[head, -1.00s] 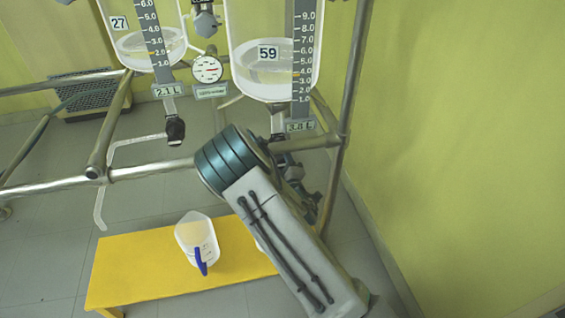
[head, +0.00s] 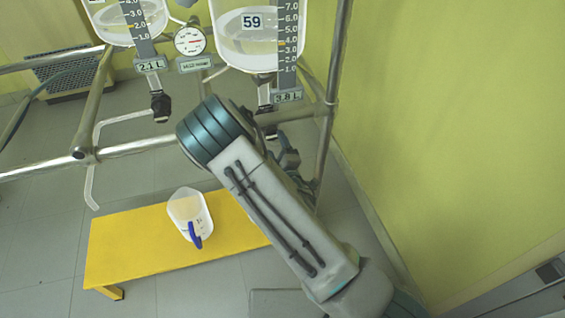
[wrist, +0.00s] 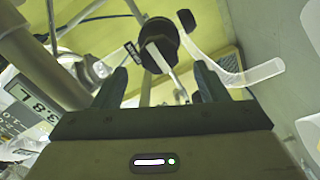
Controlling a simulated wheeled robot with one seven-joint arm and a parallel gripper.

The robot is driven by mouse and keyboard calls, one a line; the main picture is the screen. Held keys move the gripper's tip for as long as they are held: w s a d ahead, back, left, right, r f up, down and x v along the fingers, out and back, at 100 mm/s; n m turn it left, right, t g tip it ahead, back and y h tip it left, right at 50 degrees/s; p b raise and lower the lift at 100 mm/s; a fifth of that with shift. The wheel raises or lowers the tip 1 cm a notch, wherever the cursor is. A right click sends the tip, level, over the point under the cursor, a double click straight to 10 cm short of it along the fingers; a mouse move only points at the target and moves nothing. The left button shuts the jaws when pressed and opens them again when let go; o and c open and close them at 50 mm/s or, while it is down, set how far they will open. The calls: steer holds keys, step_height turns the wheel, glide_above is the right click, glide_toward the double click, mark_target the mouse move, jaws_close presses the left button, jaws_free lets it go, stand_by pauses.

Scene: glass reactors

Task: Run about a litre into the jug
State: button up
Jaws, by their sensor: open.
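The clear jug (head: 186,208) with a blue handle (head: 194,236) stands upright on a yellow bench; I cannot tell whether it holds liquid. Vessel 59 (head: 258,40) hangs at upper centre, its display (head: 288,97) reading 3.8 L. The vessel to its left (head: 126,24) reads 2.1 L, with a black outlet valve (head: 160,106) and a bent clear pipe (head: 91,165) below it. My gripper (wrist: 160,78) is open in the wrist view. A black round valve part (wrist: 158,42) with a light lever (wrist: 160,60) shows beyond and between its fingers, apparently untouched. My arm mostly hides vessel 59's outlet.
The yellow bench (head: 130,240) has bare room left of the jug. Metal frame tubes (head: 130,147) cross beside my arm, and an upright (head: 333,80) stands right of vessel 59. A pressure gauge (head: 189,40) sits between the vessels. A yellow-green wall (head: 450,130) closes the right side.

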steer(key=v, duration=0.7)
steer(key=shift+s, duration=0.35)
steer(key=shift+d, duration=0.1)
steer(key=w+d+r+m+g+h+p, duration=0.1)
steer(key=d+r+m+g+h+p, duration=0.1)
steer(key=d+r+m+g+p, duration=0.45)
steer(key=d+r+m+g+h+p, duration=0.15)
steer(key=r+m+p, duration=0.35)
steer(key=r, duration=0.5)
steer(key=s+d+r+m+g+p, duration=0.2)
steer(key=s+d+r+g+p, duration=0.1)
steer(key=s+r, duration=0.7)
steer(key=s+d+r+m+g+h+p, duration=0.1)
steer(key=s+d+r+m+g+p, duration=0.2)
steer(key=s+r+p, duration=0.3)
steer(key=s+r, duration=0.4)
steer(key=r, duration=0.3)
steer(key=shift+g, duration=0.3)
steer(key=shift+s+d+r+h, duration=0.1)
steer(key=shift+s+h, duration=0.05)
steer(key=shift+h, duration=0.1)
